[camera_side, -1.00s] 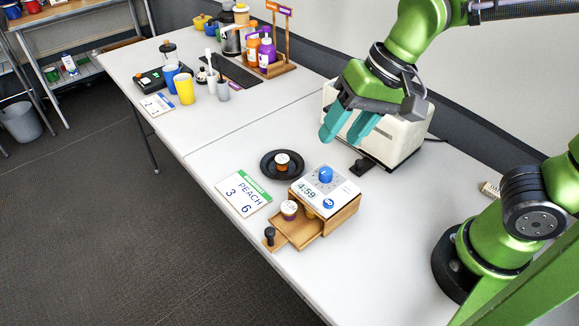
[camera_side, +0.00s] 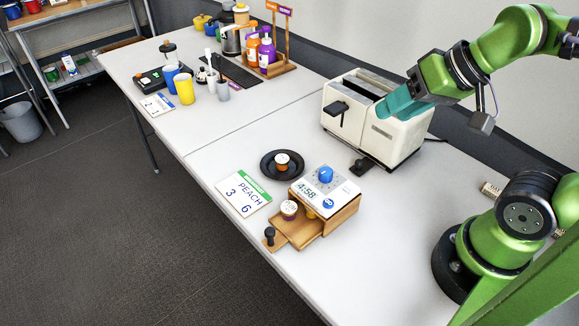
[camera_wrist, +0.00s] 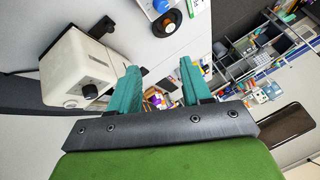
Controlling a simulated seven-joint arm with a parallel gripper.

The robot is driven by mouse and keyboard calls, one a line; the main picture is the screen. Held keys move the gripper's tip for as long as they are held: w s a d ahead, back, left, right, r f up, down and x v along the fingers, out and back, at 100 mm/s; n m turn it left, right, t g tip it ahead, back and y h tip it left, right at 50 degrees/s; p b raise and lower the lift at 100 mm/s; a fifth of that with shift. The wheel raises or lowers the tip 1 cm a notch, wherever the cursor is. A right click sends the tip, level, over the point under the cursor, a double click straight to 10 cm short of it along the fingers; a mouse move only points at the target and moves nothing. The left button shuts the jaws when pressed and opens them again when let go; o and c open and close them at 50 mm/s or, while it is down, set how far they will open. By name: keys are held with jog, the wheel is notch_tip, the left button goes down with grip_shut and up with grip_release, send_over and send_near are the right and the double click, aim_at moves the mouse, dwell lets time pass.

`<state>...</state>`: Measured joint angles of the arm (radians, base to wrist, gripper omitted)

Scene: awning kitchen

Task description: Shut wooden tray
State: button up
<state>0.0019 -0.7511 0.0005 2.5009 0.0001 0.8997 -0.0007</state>
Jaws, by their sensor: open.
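The wooden tray (camera_side: 297,232) is pulled out of the wooden box (camera_side: 341,214) under the timer in the side view. It has a black knob (camera_side: 269,236) at its front end. A small cup with a white lid (camera_side: 289,208) sits on the tray. The timer (camera_side: 323,188) on top has blue knobs and reads 4:58. My gripper (camera_side: 389,110) is beside the top of the white toaster, well away from the tray. In the wrist view my gripper (camera_wrist: 158,85) has its teal fingers apart with nothing between them.
The white toaster (camera_side: 398,138) stands behind the box, its black lever at the side. Bottles and cups stand on the far table.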

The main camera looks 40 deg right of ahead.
jog(key=m+g+h, duration=0.2)
jog(key=m+g, duration=0.5)
jog(key=m, duration=1.6)
send_over(270, 230)
notch_tip(270, 230, down, 4)
notch_tip(270, 230, down, 16)
jog(key=shift+f, duration=0.1)
